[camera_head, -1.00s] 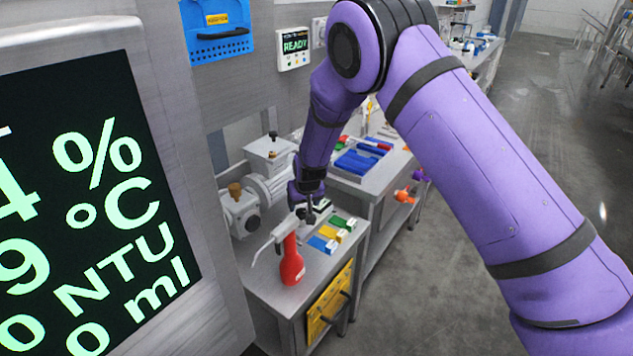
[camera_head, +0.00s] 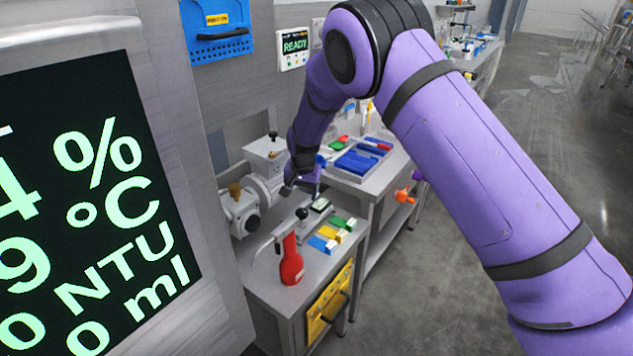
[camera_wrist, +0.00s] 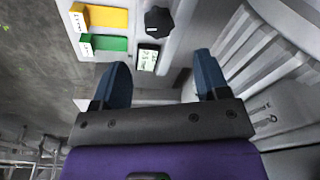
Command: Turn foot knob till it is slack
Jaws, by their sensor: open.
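My gripper (camera_head: 300,188) hangs over the bench behind the red bottle in the head view. In the wrist view its two blue fingers (camera_wrist: 161,75) are wide apart with nothing between them. A black knob (camera_wrist: 157,22) lies beyond the fingertips, clear of them. A round black knob (camera_head: 301,213) stands just above the red bottle in the head view. A brown knob (camera_head: 235,189) sits on the grey pump unit (camera_head: 240,210), and a small black knob (camera_head: 273,135) tops the box behind it. I cannot tell for sure which is the foot knob.
The red bottle (camera_head: 291,262) stands near the bench front. Blue, yellow and green blocks (camera_head: 333,235) lie to its right. A small display device (camera_wrist: 147,58) lies near the knob. A blue tray (camera_head: 358,160) is on the bench beyond. A big screen (camera_head: 90,200) fills the left.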

